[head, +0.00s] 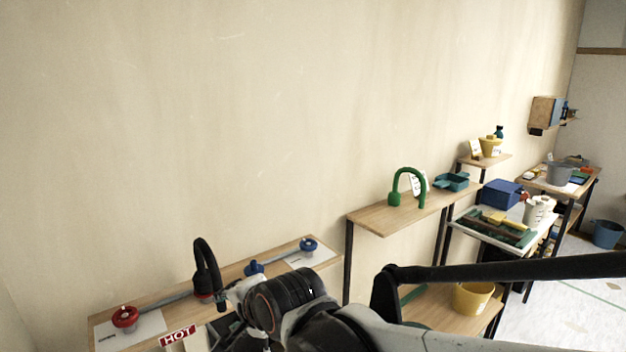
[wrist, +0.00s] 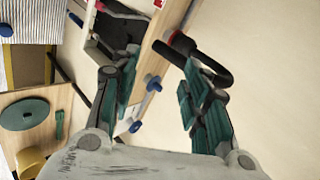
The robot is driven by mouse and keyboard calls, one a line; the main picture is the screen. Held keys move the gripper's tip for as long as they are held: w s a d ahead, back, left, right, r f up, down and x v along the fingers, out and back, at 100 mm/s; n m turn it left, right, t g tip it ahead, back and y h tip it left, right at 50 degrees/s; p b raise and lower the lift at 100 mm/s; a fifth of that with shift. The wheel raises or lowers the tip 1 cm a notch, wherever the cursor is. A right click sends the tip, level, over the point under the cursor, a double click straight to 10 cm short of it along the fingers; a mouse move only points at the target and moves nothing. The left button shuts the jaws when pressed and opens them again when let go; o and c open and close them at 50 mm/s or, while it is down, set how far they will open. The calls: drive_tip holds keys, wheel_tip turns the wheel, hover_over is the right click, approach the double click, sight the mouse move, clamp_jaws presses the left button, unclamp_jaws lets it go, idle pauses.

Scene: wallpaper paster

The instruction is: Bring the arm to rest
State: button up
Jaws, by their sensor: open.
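My gripper (wrist: 160,62) is open in the wrist view, its two green-padded fingers apart with nothing between the pads. A black curved spout (wrist: 224,62) with a red base shows beyond the right finger, partly hidden by it. In the head view my arm reaches in from the lower right. Its end is low over a wooden shelf, beside the black spout (head: 203,262); the fingers are mostly hidden there, and I cannot tell whether they touch it.
The shelf (head: 255,268) also bears a red knob (head: 125,317) and blue knobs (head: 308,245). A HOT sign (head: 178,336) is at its front. To the right, another shelf holds a green spout (head: 410,180); a yellow bucket (head: 472,297) stands below. The wall above is bare.

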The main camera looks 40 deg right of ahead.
drive_tip(key=s+f+n+g+b, duration=0.3)
drive_tip(key=s+f+n+b, duration=0.2)
drive_tip(key=s+n, duration=0.6)
drive_tip(key=shift+s+d+f+n+b, duration=0.2)
drive_tip(key=shift+s+f+n+b, duration=0.2)
drive_tip(key=shift+f+n, duration=1.45)
